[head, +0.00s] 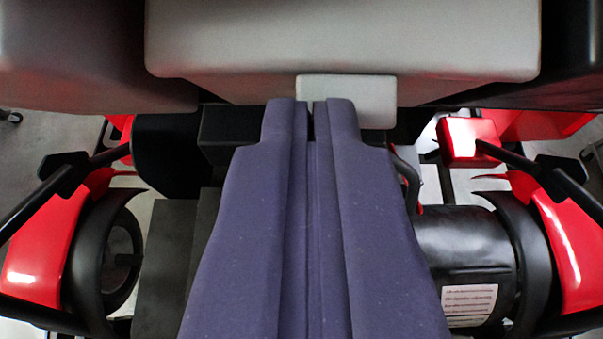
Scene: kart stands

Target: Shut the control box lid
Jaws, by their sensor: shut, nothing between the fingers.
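A large light-grey box lid (350,38) spans the top of the head view, with a small grey tab (363,102) on its near edge. I take it to be the control box lid; whether it is open or shut cannot be told from here. My gripper (306,106) is purple-grey and comes up from the bottom centre. Its two fingers are together with nothing between them. The fingertips overlap the tab's left part in the picture; I cannot tell if they touch it. The fingers hide part of what lies below the lid.
Red kart bodywork (45,255) and a black wheel (118,255) are at left. Red bodywork (570,240) also stands at right. A black cylindrical motor (465,262) with a white label lies right of my gripper. Dark bars run along both sides.

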